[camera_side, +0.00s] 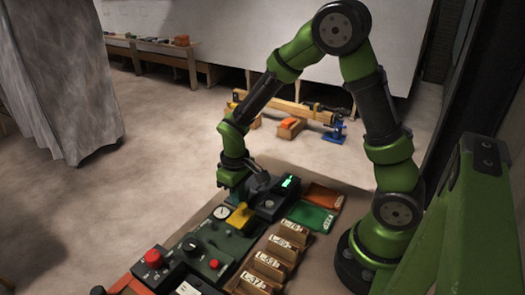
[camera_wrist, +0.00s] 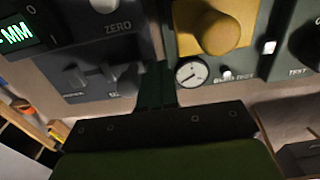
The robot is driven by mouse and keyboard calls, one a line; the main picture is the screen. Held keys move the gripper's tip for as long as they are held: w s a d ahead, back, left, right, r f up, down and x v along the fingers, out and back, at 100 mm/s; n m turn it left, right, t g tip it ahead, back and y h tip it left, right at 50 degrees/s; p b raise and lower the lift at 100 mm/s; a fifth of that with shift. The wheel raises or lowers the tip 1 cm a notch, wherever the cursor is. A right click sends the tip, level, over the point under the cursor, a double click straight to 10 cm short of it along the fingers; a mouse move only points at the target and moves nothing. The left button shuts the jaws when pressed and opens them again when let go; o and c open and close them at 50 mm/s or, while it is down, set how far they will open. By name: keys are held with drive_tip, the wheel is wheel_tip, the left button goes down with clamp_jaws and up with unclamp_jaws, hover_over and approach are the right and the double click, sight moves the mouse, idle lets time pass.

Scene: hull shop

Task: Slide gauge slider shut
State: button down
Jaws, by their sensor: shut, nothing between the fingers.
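The gauge is a dark box (camera_side: 272,208) with a lit green readout (camera_side: 288,182) in the side view. In the wrist view the gauge (camera_wrist: 95,25) shows a green "MM" display (camera_wrist: 15,33), the word ZERO, and dark raised pieces (camera_wrist: 122,76) on its face. One of these may be the slider; I cannot tell which, nor how far it is slid. My gripper (camera_wrist: 156,75) is shut and empty, pointing down beside the gauge's edge, between it and the yellow-knob panel. In the side view my gripper (camera_side: 255,186) is close above the gauge; its fingertips are hard to see.
A panel with a yellow knob (camera_wrist: 215,28) and a round dial (camera_wrist: 190,73) stands right beside my fingers. Red-button boxes (camera_side: 153,258), labelled wooden bins (camera_side: 268,265) and green and orange packets (camera_side: 312,215) crowd the bench. Open floor lies to the left.

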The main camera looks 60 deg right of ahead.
drive_tip(key=shift+d, duration=2.3)
drive_tip(key=shift+a, duration=0.15)
idle(0.3)
drive_tip(key=shift+a, duration=0.5)
drive_tip(key=shift+r, duration=3.05)
drive_tip(key=s+a+r+m+t+y, duration=0.1)
drive_tip(key=s+a+r+m+t, duration=0.1)
drive_tip(key=s+r, duration=0.4)
drive_tip(key=s+a+r+m+t+y, duration=0.1)
drive_tip(key=s+a+r+m+t, duration=0.1)
drive_tip(key=s+r+t, duration=0.3)
wheel_tip(320, 180, up, 5)
drive_tip(key=shift+s+a+f, duration=0.1)
drive_tip(key=shift+s+a, duration=0.4)
drive_tip(key=shift+a, duration=0.1)
